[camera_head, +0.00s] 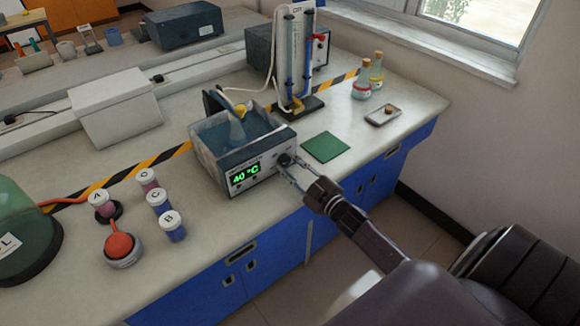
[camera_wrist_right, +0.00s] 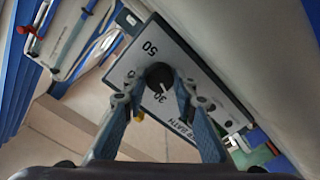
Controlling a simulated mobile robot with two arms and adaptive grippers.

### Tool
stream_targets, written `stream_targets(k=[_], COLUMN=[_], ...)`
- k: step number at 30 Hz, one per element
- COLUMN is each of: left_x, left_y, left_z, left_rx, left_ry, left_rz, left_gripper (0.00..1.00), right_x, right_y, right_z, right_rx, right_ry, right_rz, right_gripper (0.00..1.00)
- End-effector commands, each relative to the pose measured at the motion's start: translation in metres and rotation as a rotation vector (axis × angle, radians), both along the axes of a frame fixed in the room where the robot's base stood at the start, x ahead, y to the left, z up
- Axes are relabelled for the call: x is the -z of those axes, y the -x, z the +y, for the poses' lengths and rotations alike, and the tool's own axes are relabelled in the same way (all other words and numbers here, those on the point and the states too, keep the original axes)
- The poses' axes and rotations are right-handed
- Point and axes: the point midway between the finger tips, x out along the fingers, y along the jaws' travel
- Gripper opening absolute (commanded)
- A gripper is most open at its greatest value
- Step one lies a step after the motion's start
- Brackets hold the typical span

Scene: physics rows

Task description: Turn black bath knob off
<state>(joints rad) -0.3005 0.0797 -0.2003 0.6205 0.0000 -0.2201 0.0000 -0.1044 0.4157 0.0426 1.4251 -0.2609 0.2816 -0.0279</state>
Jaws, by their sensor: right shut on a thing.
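The water bath (camera_head: 225,150) stands on the bench, with a green display reading 40 °C on its front panel. The black bath knob (camera_head: 285,159) is at the right of that panel. In the right wrist view the black knob (camera_wrist_right: 159,76) shows between the fingertips, with the marks 50 and 30 around it. My right gripper (camera_head: 291,168) is at the panel, its fingers shut on the knob from both sides; it also shows in the right wrist view (camera_wrist_right: 158,86). My left gripper is not in view.
A green mat (camera_head: 325,147) lies right of the bath. A stand with blue tubes (camera_head: 298,65) is behind. Stoppered bottles (camera_head: 361,88) and a small tray (camera_head: 383,116) sit at the right.

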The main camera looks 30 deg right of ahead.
Motion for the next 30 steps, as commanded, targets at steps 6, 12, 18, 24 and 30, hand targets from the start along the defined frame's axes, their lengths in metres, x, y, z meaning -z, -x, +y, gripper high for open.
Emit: stream_targets(k=[6, 12, 18, 24, 30], left_x=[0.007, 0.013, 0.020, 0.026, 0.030], left_y=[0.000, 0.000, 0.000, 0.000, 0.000], left_z=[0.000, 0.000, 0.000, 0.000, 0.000], left_rx=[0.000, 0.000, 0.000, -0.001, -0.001], left_ry=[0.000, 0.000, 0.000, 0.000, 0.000], left_rz=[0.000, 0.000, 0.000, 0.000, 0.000], left_gripper=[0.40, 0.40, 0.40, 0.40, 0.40], right_x=[0.001, 0.001, 0.001, 0.000, 0.000], right_y=[0.000, 0.000, 0.000, 0.000, 0.000], right_z=[-0.001, 0.000, 0.000, 0.000, 0.000], right_rx=[0.001, -0.001, 0.001, 0.000, 0.000], right_ry=[0.203, 0.393, 0.572, 0.718, 0.818], right_rz=[-0.017, -0.033, -0.047, -0.058, -0.065], right_gripper=[0.02, 0.02, 0.02, 0.02, 0.02])
